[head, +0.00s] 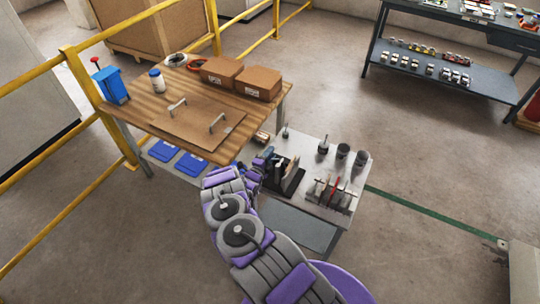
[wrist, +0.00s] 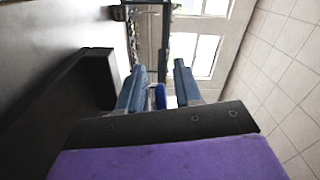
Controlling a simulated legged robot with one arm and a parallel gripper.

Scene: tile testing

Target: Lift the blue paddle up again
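My gripper (head: 264,158) is beside the black rack (head: 287,180) on the grey table. In the wrist view its two blue-grey fingers (wrist: 160,88) stand apart, with a visible gap between them. A small dark blue thing (wrist: 160,97) shows low in that gap, partly hidden; I cannot tell whether it is the paddle, and no contact with the fingers shows. In the head view two flat blue pieces, one at the left (head: 163,150) and one at the right (head: 191,164), lie below the wooden table; I cannot tell whether either is the paddle.
The wooden table (head: 165,88) holds a board with handles (head: 190,128), brown boxes (head: 238,77), a white bottle (head: 156,79) and a blue device (head: 111,86). Dark cups (head: 343,151) and a tool holder (head: 331,194) stand right of the rack. Yellow rails (head: 68,70) border the left.

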